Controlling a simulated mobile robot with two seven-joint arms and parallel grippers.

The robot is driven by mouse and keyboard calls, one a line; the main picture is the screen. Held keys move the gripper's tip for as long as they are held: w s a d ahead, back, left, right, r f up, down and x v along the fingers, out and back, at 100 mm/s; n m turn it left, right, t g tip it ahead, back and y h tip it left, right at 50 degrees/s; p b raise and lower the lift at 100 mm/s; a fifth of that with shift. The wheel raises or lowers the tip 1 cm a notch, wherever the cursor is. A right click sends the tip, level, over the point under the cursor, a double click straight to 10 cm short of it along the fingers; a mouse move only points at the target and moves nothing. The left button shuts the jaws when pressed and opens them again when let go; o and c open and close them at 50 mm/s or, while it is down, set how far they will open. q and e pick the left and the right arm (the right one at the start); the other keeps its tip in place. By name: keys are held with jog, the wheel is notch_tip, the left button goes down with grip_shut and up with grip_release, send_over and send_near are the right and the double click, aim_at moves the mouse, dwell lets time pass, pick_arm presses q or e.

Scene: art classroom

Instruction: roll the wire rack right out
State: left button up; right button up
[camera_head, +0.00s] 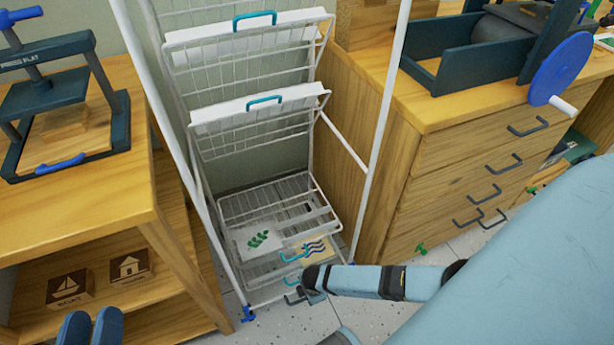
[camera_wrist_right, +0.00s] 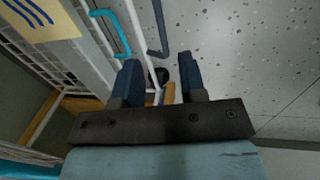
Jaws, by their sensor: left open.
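The white wire rack (camera_head: 258,100) stands between two wooden cabinets, its wire shelves stacked with cyan handles. Low trays carry a leaf print (camera_head: 258,238) and a wavy-line print (camera_head: 316,250). A grey handle (camera_head: 293,298) shows at the rack's foot; a grey bar (camera_wrist_right: 158,30) also shows in the right wrist view. My right gripper (camera_wrist_right: 160,78) is open, its fingers apart, close to the rack's lower front; I cannot tell whether it touches. My left gripper (camera_head: 90,328) is open and empty at the bottom left, before the left cabinet, away from the rack.
A left cabinet (camera_head: 180,235) holds boat and house blocks below and a small press (camera_head: 60,110) on top. The right drawer cabinet (camera_head: 430,180) bears a larger press with a blue wheel (camera_head: 561,68). Speckled floor (camera_head: 290,325) is clear in front of the rack.

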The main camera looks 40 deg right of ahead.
pick_arm(q)
jog(key=shift+m+g, duration=0.8)
jog(key=shift+m, duration=0.1)
jog(key=shift+w+a+f+b, duration=0.1)
jog(key=shift+w+f+b, duration=0.1)
jog(key=shift+f+b, duration=0.7)
jog(key=shift+w+f+b, duration=0.2)
jog(key=shift+f+b, duration=0.6)
jog(key=shift+f, duration=0.15)
jog(key=shift+w+a+f+b, duration=0.1)
jog(key=shift+w+f+b, duration=0.1)
jog(key=shift+f+b, duration=0.7)
pick_arm(e)
jog(key=shift+w+d+f, duration=0.1)
jog(key=shift+w+f, duration=0.2)
jog(key=shift+f, duration=1.3)
jog(key=shift+w+d+f, duration=0.1)
jog(key=shift+w+f, duration=0.2)
jog(key=shift+f, duration=1.25)
jog(key=shift+w+f, duration=0.3)
jog(key=shift+f, duration=1.3)
jog(key=shift+c, duration=0.5)
pick_arm(q)
jog(key=shift+d, duration=0.1)
pick_arm(e)
grip_shut()
